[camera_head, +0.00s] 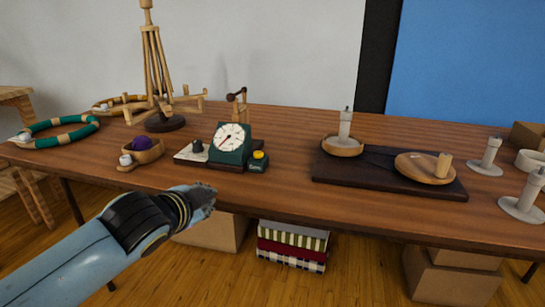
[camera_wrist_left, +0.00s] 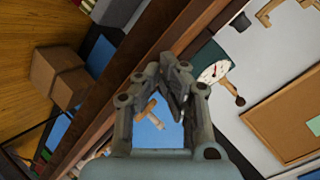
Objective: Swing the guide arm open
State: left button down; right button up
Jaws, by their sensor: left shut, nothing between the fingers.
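A small dark green device with a white round dial (camera_head: 231,138) stands on the table near its front edge, on a flat base. Behind it rises a short wooden post with a dark-knobbed arm (camera_head: 237,96), which I take to be the guide arm. The dial (camera_wrist_left: 214,72) also shows in the left wrist view, with a dark-knobbed wooden piece (camera_wrist_left: 239,99) beside it. My left gripper (camera_head: 205,195) is shut and empty, in front of the table edge, below and left of the device, apart from it. My right gripper is not in view.
A wooden bowl with purple yarn (camera_head: 142,144) stands left of the device. A dark board (camera_head: 335,177) with wooden dishes lies right. Boxes (camera_head: 450,278) sit under the table.

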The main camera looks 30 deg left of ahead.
aim_at(238, 93)
pick_arm(q)
jog(key=w+d+r+m+t+h, duration=0.1)
jog(key=w+r+m+t, duration=0.3)
jog(key=r, duration=0.4)
jog(key=w+d+r+m+t+h, duration=0.1)
jog(key=w+r+m+t, duration=0.2)
jog(key=w+r, duration=0.4)
jog(key=shift+m, duration=0.3)
jog(key=w+a, duration=0.1)
jog(key=w, duration=0.1)
jog(key=w+a, duration=0.1)
jog(key=w, duration=0.2)
jog(key=w+a, duration=0.2)
jog(key=shift+w+r+b, duration=0.3)
jog(key=shift+w+r, duration=0.05)
jog(key=shift+r, duration=0.05)
jog(key=shift+s+a, duration=0.1)
jog(key=shift+a, duration=0.1)
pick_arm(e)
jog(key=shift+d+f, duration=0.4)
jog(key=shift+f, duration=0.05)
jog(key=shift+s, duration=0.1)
pick_arm(q)
jog(key=shift+r, duration=0.1)
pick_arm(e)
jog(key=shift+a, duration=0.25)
